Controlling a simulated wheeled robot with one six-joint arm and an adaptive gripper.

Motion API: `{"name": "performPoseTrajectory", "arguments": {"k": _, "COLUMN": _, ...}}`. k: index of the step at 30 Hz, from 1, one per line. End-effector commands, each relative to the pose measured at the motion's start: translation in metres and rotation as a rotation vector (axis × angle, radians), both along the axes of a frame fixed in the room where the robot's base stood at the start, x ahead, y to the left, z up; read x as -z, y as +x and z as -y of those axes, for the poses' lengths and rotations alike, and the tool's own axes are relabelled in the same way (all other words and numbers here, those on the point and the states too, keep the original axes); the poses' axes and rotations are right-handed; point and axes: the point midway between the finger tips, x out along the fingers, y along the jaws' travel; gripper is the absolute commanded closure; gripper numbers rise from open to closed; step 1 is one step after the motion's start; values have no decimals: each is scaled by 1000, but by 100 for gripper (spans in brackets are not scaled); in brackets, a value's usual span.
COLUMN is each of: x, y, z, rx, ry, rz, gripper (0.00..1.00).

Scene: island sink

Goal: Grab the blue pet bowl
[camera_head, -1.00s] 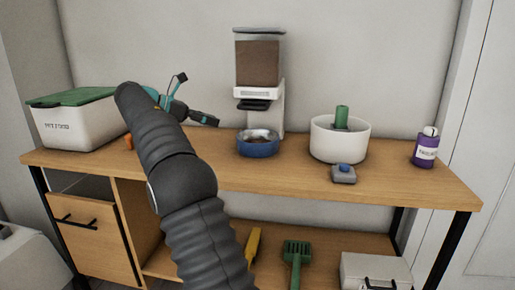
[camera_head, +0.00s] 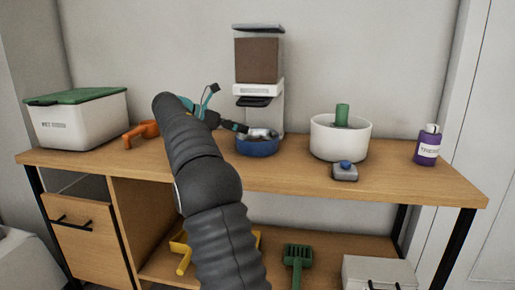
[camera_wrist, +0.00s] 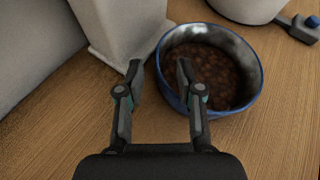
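The blue pet bowl (camera_head: 258,150) stands upright on the wooden table, in front of the food dispenser. In the wrist view the bowl (camera_wrist: 241,107) has a shiny inside and holds brown kibble. My gripper (camera_wrist: 158,69) is open at the bowl's left side. In that view its right finger overlaps the bowl's left rim and its left finger is outside the bowl. The near-left rim appears between the fingers. I cannot tell whether a finger touches it. In the head view my gripper (camera_head: 241,128) reaches the bowl's upper left.
The dispenser (camera_head: 259,90) stands just behind the bowl. A white round container (camera_head: 340,145) and a grey device with a blue button (camera_head: 345,172) stand to the right, a purple bottle (camera_head: 428,147) farther right. An orange scoop (camera_head: 141,133) and a green-lidded bin (camera_head: 80,125) are left.

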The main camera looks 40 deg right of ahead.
Motion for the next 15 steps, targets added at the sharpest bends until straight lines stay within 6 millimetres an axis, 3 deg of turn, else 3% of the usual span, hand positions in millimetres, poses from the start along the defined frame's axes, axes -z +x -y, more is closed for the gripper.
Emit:
{"name": "performPoseTrajectory", "arguments": {"k": 6, "x": 14, "y": -9, "z": 28, "rx": 3, "ry": -1, "rz": 1, "gripper": 64}}
{"name": "performPoseTrajectory", "arguments": {"k": 14, "x": 14, "y": -10, "z": 32, "rx": 0, "ry": 0, "rz": 1, "gripper": 64}}
{"name": "performPoseTrajectory", "arguments": {"k": 15, "x": 14, "y": -10, "z": 32, "rx": 0, "ry": 0, "rz": 1, "gripper": 69}}
